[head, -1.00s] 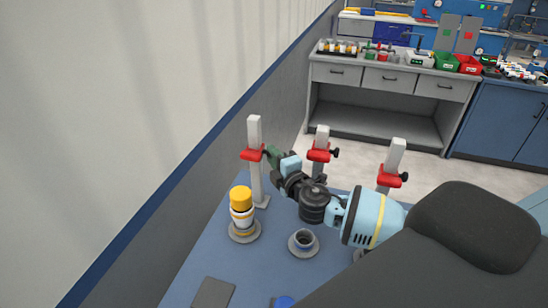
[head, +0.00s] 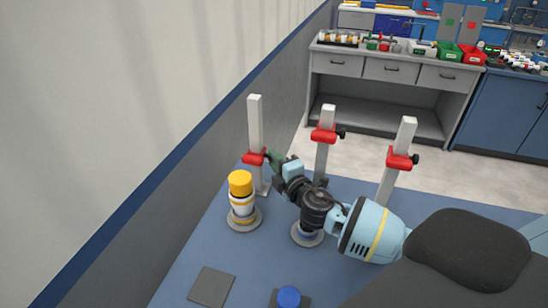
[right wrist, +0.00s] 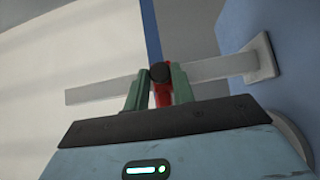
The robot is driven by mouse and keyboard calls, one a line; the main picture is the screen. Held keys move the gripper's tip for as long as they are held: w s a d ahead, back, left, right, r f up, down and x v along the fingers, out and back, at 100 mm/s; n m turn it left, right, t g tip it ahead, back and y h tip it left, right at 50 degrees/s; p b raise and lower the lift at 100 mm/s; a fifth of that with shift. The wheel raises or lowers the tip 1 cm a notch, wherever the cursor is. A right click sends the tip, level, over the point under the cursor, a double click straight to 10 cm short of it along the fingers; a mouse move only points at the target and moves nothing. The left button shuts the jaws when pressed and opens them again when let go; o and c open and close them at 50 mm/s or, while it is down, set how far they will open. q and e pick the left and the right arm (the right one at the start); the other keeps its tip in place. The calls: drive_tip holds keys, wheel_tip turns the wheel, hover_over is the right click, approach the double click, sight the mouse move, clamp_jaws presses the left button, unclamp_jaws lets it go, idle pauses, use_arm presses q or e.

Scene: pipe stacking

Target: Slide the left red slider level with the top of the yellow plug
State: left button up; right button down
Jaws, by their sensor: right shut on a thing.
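The yellow plug (head: 240,183) tops a white and yellow pipe stack in front of that post. In the picture the slider appears slightly higher than the plug's top; the depth difference makes their exact levels hard to judge. My right gripper (head: 272,158) is at the slider's right side. In the right wrist view its green fingers (right wrist: 157,88) are shut on the slider's black knob (right wrist: 159,72), with red slider (right wrist: 163,95) showing behind. My left gripper is out of view.
Two more posts with red sliders, a middle one (head: 324,134) and a right one (head: 401,161), stand to the right. A round base (head: 308,236) lies below my right arm. A wall runs along the left.

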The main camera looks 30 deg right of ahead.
drive_tip(key=c, duration=1.2)
unclamp_jaws()
drive_tip(key=shift+r, duration=0.2)
drive_tip(key=shift+s, duration=0.1)
drive_tip(key=shift+s+a, duration=0.15)
drive_tip(key=shift+s, duration=1.75)
drive_tip(key=shift+s+a, duration=0.15)
drive_tip(key=shift+s, duration=1.75)
